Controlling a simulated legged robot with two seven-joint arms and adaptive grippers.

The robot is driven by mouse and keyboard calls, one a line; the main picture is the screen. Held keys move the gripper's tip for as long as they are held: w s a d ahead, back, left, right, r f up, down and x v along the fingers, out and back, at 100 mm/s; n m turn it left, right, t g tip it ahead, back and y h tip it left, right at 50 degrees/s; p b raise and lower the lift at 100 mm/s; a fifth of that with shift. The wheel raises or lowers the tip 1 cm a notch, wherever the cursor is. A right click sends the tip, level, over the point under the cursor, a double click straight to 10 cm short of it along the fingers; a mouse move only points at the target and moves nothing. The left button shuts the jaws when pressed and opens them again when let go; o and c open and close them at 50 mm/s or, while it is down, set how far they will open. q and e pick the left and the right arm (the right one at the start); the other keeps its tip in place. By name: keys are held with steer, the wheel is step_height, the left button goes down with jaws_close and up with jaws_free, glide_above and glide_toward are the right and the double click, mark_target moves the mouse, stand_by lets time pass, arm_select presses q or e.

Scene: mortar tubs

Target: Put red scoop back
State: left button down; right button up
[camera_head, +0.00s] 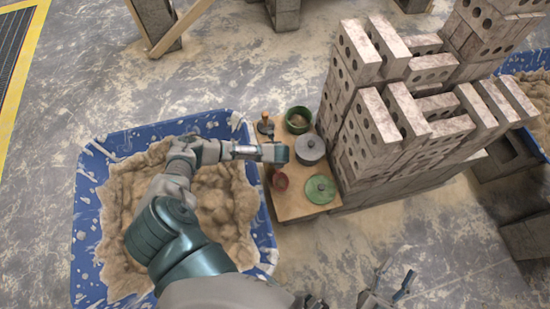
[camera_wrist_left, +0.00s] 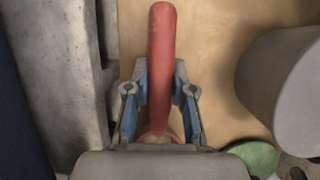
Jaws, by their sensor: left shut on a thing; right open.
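The red scoop shows in the left wrist view as a long red handle (camera_wrist_left: 162,60) between the two blue-sided fingers of my left gripper (camera_wrist_left: 158,100), which is shut on it. Part of its bowl shows low between the fingers, with something pale inside. In the head view, a small red round shape (camera_head: 280,181), apparently the scoop's bowl, is over the wooden board (camera_head: 292,208). My left arm reaches across the tub to the board; its fingers are hidden there. My right gripper (camera_head: 388,287) is open and empty over the floor at the bottom.
A blue tub (camera_head: 88,205) of sandy mortar (camera_head: 225,215) lies left of the board. Brick stacks (camera_head: 385,125) stand close on the right.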

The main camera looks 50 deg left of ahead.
arm_select(q)
steer(key=shift+f, duration=0.2)
steer(key=c, duration=0.9)
jaws_free()
steer(key=v, duration=1.1)
steer(key=shift+r, duration=0.4)
steer(key=shift+d, duration=0.1)
